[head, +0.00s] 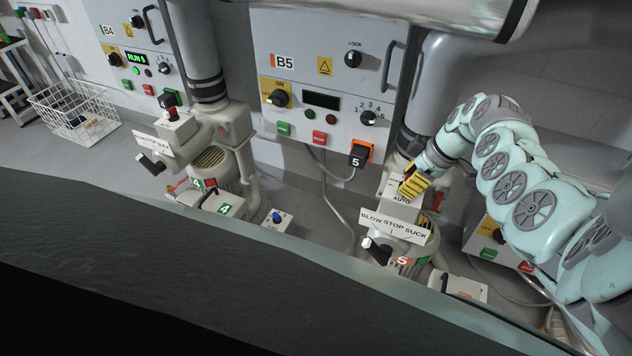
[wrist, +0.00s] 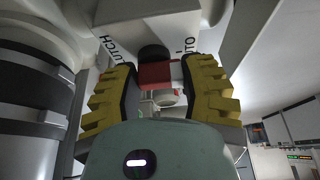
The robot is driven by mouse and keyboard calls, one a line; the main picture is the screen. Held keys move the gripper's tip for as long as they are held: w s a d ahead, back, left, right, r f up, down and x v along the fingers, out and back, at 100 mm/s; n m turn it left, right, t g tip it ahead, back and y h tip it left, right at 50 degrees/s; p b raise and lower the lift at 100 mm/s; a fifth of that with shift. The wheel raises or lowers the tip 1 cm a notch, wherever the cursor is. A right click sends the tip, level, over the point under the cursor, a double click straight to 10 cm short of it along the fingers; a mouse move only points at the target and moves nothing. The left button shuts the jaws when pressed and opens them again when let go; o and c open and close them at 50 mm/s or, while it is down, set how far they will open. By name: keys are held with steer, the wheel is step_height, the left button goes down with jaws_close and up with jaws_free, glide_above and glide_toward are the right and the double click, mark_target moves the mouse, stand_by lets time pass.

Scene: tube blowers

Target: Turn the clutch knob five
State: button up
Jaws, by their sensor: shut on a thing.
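My gripper (head: 413,184), with yellow ridged fingers, is at the grey box on top of blower five, below panel B5. In the wrist view the fingers (wrist: 158,88) are on either side of a small red and white knob, the clutch knob five (wrist: 155,74), with a dark part above it. The gripper is shut on this knob. The box face beside it reads CLUTCH on the left; the right-hand lettering is partly covered. In the head view the fingers largely hide the knob.
The BLOW STOP SUCK plate (head: 394,227) and a black lever (head: 376,250) stand just in front of my gripper. Blower four (head: 215,165) stands to the left. A dark ledge (head: 200,270) crosses the foreground.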

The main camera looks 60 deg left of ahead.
steer(key=c, duration=0.3)
